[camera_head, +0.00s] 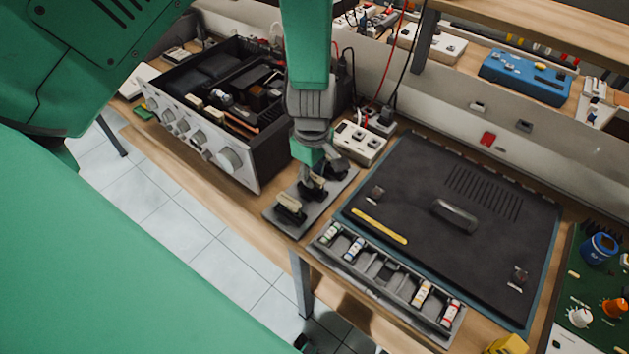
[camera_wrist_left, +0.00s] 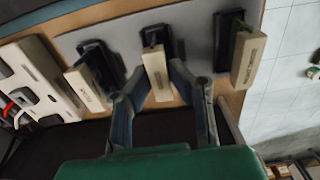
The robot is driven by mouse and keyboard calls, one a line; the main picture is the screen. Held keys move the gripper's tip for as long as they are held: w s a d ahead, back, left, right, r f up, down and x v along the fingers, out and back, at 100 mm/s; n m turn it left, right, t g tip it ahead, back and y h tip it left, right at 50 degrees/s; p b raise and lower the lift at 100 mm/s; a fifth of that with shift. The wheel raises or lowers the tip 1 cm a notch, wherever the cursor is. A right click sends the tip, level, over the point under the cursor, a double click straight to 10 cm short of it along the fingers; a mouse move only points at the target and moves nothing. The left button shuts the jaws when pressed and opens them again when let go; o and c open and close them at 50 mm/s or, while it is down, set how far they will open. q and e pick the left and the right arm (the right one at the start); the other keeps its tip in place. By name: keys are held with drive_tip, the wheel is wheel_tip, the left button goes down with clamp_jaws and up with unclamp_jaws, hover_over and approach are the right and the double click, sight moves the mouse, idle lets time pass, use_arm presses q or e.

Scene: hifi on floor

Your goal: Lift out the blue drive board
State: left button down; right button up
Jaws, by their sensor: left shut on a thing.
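A grey plate (camera_head: 275,219) on the bench carries three cream-topped cards in black slots. My left gripper (camera_head: 313,183) points down at the middle card. In the left wrist view my gripper's fingers (camera_wrist_left: 158,92) are shut on the cream top of the middle card (camera_wrist_left: 156,66), one on each side. This card still sits at its black slot. The left card (camera_wrist_left: 87,88) and the right card (camera_wrist_left: 247,58) stand apart from the fingers. The right one shows a green edge. The middle card's board colour and the labels are not clear. My right gripper is not in view.
An open amplifier (camera_head: 222,158) stands left of the plate. A white socket block (camera_head: 358,143) is behind it. A large black panel (camera_head: 470,215) lies to the right, with a parts tray (camera_head: 385,271) along its front. A blue box (camera_head: 525,76) sits on the back shelf.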

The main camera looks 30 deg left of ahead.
sight(312, 176)
use_arm(q)
drive_tip(key=shift+r, duration=0.15)
drive_tip(key=shift+r+p, duration=3.7)
drive_tip(key=shift+p, duration=0.05)
drive_tip(key=shift+f, duration=0.15)
